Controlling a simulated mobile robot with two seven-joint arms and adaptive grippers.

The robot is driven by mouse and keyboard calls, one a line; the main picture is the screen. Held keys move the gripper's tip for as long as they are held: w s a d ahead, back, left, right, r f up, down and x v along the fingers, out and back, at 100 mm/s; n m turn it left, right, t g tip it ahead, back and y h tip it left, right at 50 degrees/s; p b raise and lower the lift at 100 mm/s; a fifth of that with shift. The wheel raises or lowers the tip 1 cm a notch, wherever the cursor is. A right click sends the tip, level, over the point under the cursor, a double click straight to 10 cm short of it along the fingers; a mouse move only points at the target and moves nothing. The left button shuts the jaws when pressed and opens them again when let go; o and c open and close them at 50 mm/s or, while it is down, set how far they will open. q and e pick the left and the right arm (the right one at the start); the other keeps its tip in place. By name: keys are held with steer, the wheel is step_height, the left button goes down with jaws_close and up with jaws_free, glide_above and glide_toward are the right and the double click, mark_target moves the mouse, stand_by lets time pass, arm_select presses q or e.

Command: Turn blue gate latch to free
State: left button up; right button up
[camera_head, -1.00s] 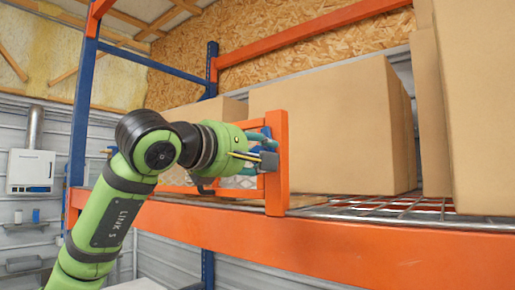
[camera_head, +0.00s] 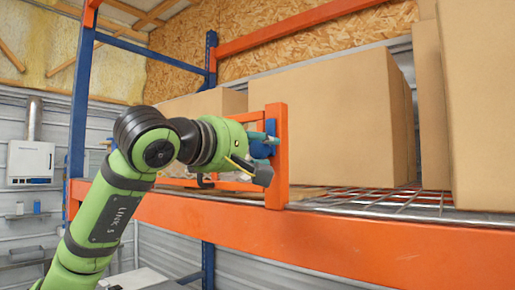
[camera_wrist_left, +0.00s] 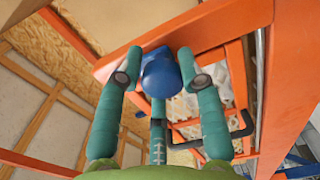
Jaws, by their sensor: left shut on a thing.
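The blue gate latch (camera_head: 262,150) sits on the orange gate frame at the shelf's front, partly hidden by my gripper's fingers. In the left wrist view, the blue latch (camera_wrist_left: 161,74) is a rounded knob on the orange frame. My left gripper (camera_head: 268,155) is at the latch, its teal fingers around it. In the left wrist view, the left gripper (camera_wrist_left: 162,72) has one finger on each side of the knob and a third below. It is shut on the latch. The latch's exact angle is hard to tell. My right gripper is not in view.
An orange upright (camera_head: 277,165) stands right beside the gripper. The orange shelf beam (camera_head: 350,245) runs below it. Large cardboard boxes (camera_head: 330,110) stand on the wire shelf behind. A black bent handle (camera_wrist_left: 225,135) shows near the fingers in the left wrist view.

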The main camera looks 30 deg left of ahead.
arm_select(q)
steer(key=o, duration=1)
steer(key=shift+o, duration=0.6)
steer(key=shift+w+d+f, duration=0.1)
steer(key=shift+w+d, duration=0.05)
steer(key=shift+w, duration=0.05)
steer(key=s, duration=1.2)
steer(key=shift+a, duration=0.45)
